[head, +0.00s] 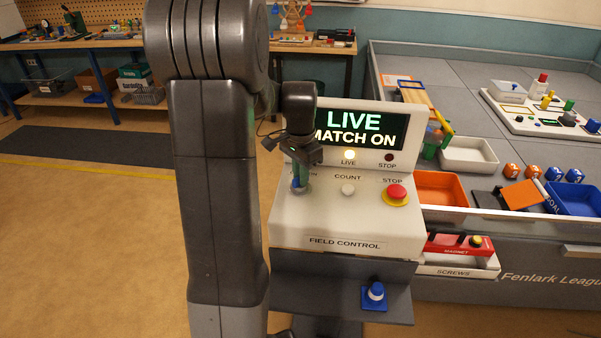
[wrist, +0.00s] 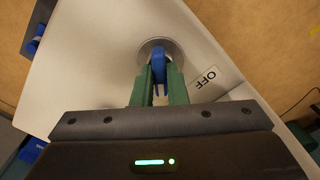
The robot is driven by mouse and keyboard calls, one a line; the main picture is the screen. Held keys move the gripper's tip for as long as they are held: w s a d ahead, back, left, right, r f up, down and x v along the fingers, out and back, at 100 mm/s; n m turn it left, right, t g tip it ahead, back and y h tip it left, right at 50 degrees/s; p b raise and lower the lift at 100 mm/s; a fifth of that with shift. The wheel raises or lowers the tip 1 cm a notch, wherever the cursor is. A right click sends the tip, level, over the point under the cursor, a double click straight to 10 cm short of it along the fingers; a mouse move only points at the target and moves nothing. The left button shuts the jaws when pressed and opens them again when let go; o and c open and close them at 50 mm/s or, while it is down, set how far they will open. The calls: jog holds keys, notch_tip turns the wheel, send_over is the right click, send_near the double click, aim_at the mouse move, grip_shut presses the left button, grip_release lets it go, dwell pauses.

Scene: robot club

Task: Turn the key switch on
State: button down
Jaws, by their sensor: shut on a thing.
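The key switch is a blue key (wrist: 158,66) in a round metal collar (wrist: 171,45) on the sloped face of the white field control box (head: 340,222). In the wrist view an OFF label (wrist: 207,78) is beside the collar. My gripper (wrist: 158,82) has its green fingers shut on the blue key from both sides. In the head view my gripper (head: 300,172) is at the left of the box, and the key is mostly hidden.
A red stop button (head: 396,192) on a yellow ring and a white COUNT button (head: 348,189) are to the right on the box. A blue knob (head: 376,292) is on the shelf below. Trays and a field table (head: 400,60) stand at right.

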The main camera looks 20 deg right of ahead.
jog(key=shift+m, duration=0.4)
jog(key=c, duration=1.4)
grip_release()
jog(key=shift+c, duration=0.2)
notch_tip(320, 180, up, 14)
jog(key=shift+f, duration=0.1)
notch_tip(320, 180, down, 14)
jog(key=shift+r, duration=0.1)
